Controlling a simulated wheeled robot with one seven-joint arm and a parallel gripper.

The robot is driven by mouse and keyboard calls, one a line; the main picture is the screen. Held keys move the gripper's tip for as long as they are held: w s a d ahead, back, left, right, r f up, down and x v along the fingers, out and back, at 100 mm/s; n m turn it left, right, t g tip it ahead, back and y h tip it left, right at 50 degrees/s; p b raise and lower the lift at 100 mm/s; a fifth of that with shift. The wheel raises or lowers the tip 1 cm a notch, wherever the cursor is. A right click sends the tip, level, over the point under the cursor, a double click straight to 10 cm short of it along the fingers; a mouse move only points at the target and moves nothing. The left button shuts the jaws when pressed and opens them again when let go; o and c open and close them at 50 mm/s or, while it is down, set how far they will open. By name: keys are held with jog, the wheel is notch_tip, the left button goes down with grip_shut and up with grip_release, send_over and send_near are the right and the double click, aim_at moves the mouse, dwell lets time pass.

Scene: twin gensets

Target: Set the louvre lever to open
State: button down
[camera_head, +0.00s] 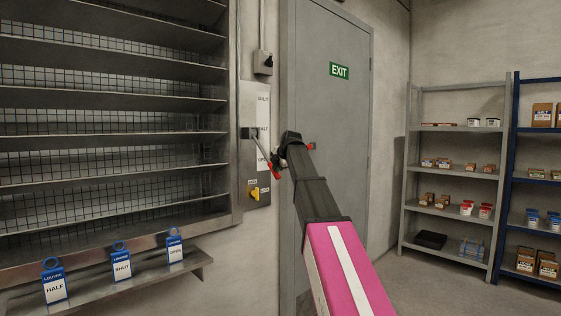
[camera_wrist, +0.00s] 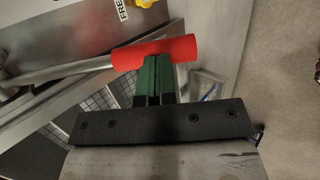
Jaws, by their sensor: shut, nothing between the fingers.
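The louvre lever (camera_head: 265,160) is a metal rod with a red grip, on a grey plate (camera_head: 256,105) beside the louvre bank. It slants down and to the right from its pivot. The plate reads SHUT at the top and HALF lower down; lettering below that is partly covered by the lever. My gripper (camera_head: 281,160) is at the right of the red grip, small and partly hidden by my arm. In the wrist view, the green fingers (camera_wrist: 154,78) are together and empty, their tips at the red grip (camera_wrist: 155,52). I cannot tell whether they touch it.
A yellow knob (camera_head: 254,193) sits below the lever. Blue-topped tags reading HALF (camera_head: 54,287), SHUT (camera_head: 121,266) and OPEN (camera_head: 175,250) stand on the ledge under the louvres (camera_head: 110,120). A grey exit door (camera_head: 335,110) is to the right, then stocked shelves (camera_head: 455,160).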

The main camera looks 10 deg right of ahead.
jog(key=shift+x, duration=1.05)
jog(key=shift+s+a+f, duration=0.15)
jog(key=shift+a, duration=0.05)
